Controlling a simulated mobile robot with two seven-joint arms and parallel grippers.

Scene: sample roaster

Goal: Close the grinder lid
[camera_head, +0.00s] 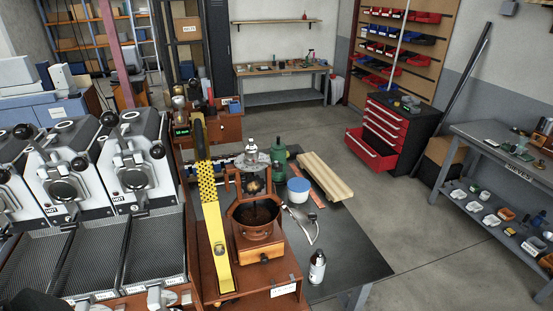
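The grinder (264,250) is a brown wooden box on an orange-brown counter, right of the roasters. Its round bowl (257,218) is open at the top, with dark coffee inside. A brown upright frame (229,180) rises at the back of the bowl. I cannot tell whether this frame is the lid or a separate stand behind. Neither of my grippers can be made out in the head view, and nothing is seen touching the grinder.
A long yellow piece with a perforated upper part (215,225) stands close left of the grinder. White roasters (132,165) with mesh trays (155,250) fill the left.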

